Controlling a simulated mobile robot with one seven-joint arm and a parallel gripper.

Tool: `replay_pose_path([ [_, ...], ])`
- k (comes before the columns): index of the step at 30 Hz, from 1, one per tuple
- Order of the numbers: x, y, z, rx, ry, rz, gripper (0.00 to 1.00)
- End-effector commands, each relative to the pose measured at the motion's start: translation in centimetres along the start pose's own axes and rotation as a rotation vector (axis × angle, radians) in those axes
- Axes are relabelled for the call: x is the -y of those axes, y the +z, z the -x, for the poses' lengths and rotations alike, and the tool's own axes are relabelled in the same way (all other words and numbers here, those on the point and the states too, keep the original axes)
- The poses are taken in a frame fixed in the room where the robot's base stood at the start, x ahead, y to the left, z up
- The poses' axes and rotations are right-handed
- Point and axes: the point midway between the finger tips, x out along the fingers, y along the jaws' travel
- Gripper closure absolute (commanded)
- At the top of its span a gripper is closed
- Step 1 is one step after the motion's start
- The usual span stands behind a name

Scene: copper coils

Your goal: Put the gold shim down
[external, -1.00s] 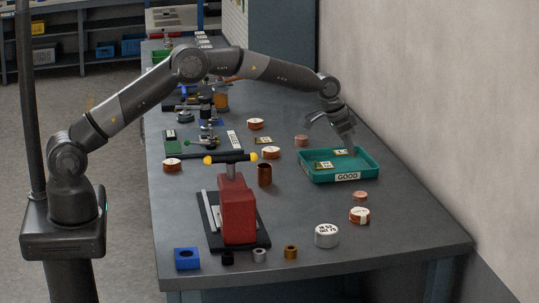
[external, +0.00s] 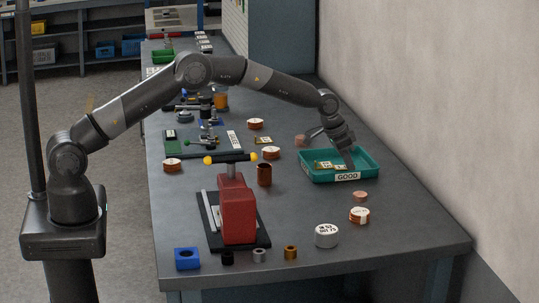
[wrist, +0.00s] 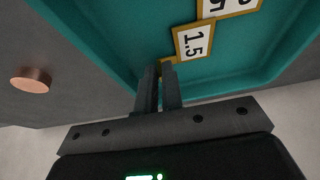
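My gripper (external: 350,166) is low inside the green tray labelled GOOD (external: 347,176), tilted toward its right part. In the wrist view its two fingers (wrist: 163,68) are close together, with a thin gold edge showing at their tips. This looks like a gold shim (wrist: 167,62) held edge-on, mostly hidden by the fingers. A gold-rimmed shim marked 1.5 (wrist: 195,40) lies flat on the tray floor just beyond the tips. Another labelled shim (wrist: 229,7) lies beside it, cut off by the picture's top edge. Whether the held shim touches the floor is unclear.
A red press (external: 238,208) and a brown cylinder (external: 264,175) stand to the left. The wall is close on the right. Some tray floor is bare.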

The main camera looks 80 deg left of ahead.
Motion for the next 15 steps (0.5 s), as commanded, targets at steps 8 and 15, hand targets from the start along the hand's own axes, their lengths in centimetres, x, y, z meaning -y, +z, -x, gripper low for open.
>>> replay_pose_path([
  [8, 0.00, -0.03, 0.04, 0.000, 0.000, 0.000, 0.74],
  [15, 0.00, -0.15, 0.31, -0.001, 0.000, 0.000, 0.74],
])
